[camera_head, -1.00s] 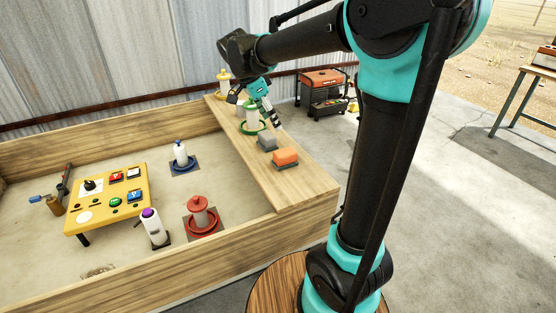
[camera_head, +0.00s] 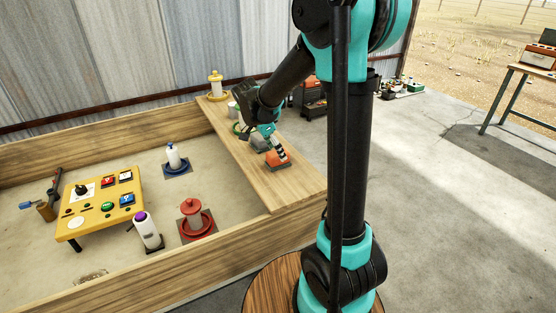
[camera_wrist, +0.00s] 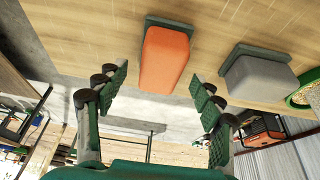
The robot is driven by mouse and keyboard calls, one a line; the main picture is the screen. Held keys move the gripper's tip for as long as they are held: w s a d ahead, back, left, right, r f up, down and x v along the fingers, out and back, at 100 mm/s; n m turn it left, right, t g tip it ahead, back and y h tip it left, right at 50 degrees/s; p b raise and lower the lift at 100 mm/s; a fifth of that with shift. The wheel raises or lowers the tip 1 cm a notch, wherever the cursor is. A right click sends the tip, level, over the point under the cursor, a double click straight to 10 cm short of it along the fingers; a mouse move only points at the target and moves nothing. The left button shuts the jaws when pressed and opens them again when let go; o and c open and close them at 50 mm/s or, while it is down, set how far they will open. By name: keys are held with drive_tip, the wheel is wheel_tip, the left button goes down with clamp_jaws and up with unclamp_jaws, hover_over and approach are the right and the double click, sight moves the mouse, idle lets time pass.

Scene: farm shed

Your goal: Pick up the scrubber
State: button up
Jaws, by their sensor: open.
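An orange block (camera_head: 277,164) on a thin dark base lies on the wooden shelf, near its front end. A similar grey block (camera_head: 257,143) lies just behind it. Both look like scrubbers. My gripper (camera_head: 279,149) is over the orange block in the head view, hiding part of it. In the wrist view, my gripper (camera_wrist: 160,84) is open and empty, its two fingers spread to either side of the orange block (camera_wrist: 165,57). The block lies centred just beyond the fingertips, and I see no contact. The grey block (camera_wrist: 256,76) is right of the fingers.
The wooden shelf (camera_head: 283,188) spans the corner of a wooden-walled pen. A yellow-topped feeder (camera_head: 215,86) stands at its far end, with a partly hidden green feeder nearer. In the pen are a yellow button table (camera_head: 90,212) and a red feeder (camera_head: 195,220).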

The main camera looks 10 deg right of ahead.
drive_tip(key=shift+x, duration=1.2)
drive_tip(key=c, duration=1.4)
drive_tip(key=shift+r, duration=0.1)
wheel_tip(320, 180, up, 20)
